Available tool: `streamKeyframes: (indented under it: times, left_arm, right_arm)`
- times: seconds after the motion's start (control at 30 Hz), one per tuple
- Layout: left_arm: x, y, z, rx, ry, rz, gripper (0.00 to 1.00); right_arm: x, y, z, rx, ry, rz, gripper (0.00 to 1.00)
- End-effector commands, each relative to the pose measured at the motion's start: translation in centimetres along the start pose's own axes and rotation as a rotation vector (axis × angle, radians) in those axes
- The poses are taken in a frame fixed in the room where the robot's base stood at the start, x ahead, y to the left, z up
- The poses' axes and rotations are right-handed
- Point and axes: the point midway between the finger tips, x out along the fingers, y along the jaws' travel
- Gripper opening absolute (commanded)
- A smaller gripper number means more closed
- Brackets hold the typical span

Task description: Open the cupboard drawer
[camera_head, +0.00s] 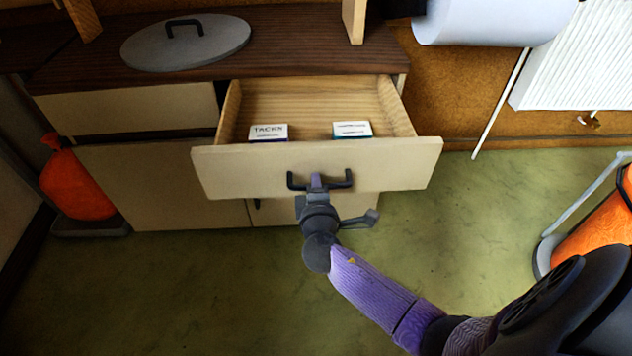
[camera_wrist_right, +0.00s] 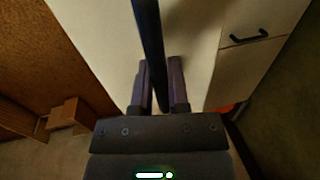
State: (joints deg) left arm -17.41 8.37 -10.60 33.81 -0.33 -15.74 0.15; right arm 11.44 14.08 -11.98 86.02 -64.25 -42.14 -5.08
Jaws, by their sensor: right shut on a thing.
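The cupboard drawer (camera_head: 225,172) is pulled well out of the wooden cupboard (camera_head: 60,85) in the head view. Its cream front carries a dark bar handle (camera_head: 341,181). My right gripper (camera_head: 316,184) is shut on this handle near its middle. In the right wrist view the dark handle bar (camera_wrist_right: 148,40) runs between the two fingers (camera_wrist_right: 160,85). Inside the drawer, near its front, are a small box marked TACKS (camera_head: 268,132) and a second small white and teal box (camera_head: 351,130). My left gripper is not in view.
A grey oval lid (camera_head: 186,43) with a black handle lies on the cupboard top. Green floor (camera_head: 220,290) in front is mostly clear.

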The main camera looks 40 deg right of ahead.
Motion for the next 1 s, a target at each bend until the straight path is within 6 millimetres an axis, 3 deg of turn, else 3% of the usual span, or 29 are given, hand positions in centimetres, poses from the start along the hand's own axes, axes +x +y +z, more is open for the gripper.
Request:
streamKeyframes:
  times: [0.37,0.4,0.53,0.83,1.0]
  left_arm:
    - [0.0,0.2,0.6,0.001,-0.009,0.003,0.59]
    - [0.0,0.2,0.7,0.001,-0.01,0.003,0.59]
    - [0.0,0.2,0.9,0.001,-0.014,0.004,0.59]
    - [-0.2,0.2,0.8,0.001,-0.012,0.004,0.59]
    - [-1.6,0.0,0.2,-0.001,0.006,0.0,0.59]
  right_arm:
    - [-0.1,-0.1,0.0,0.0,0.0,-0.001,0.0]
    - [-0.1,-0.1,0.0,0.0,0.0,-0.001,0.29]
    - [-0.1,0.0,0.0,0.0,0.0,-0.001,0.54]
    - [-0.3,0.1,0.0,0.0,0.0,0.0,0.54]
    - [-3.4,0.3,0.0,0.001,0.001,-0.002,0.54]
